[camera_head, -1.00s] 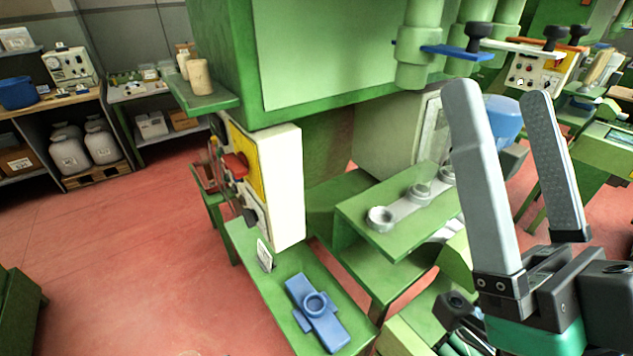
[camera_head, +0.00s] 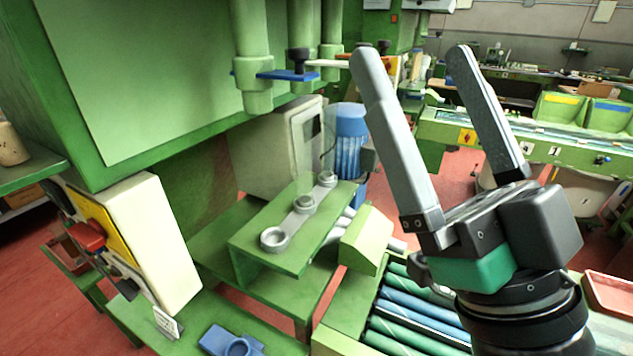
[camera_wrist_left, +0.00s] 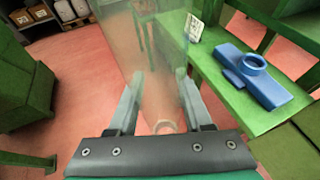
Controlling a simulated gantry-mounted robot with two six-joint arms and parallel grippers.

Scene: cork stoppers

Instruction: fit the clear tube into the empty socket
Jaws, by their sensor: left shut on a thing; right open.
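My left gripper (camera_wrist_left: 160,76) shows only in the left wrist view. It is shut on a clear tube (camera_wrist_left: 148,45), which is see-through and hard to make out, with a pale ring-shaped end low between the fingers. In the head view three grey ring sockets stand in a row on a green shelf: a front one (camera_head: 275,239), a middle one (camera_head: 304,204) and a rear one (camera_head: 327,179). The front one looks empty. A faint clear tube (camera_head: 304,155) seems to stand in the middle one; the rear one's content is unclear. My right gripper (camera_head: 412,55) is open and empty, right of the sockets.
Green press cylinders (camera_head: 255,60) with a blue lever (camera_head: 288,75) hang above the sockets. A white control box (camera_head: 160,240) stands at left. A blue holder with a ring (camera_head: 232,342) lies on a low green shelf; it also shows in the left wrist view (camera_wrist_left: 262,82). Rollers (camera_head: 415,315) lie at right.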

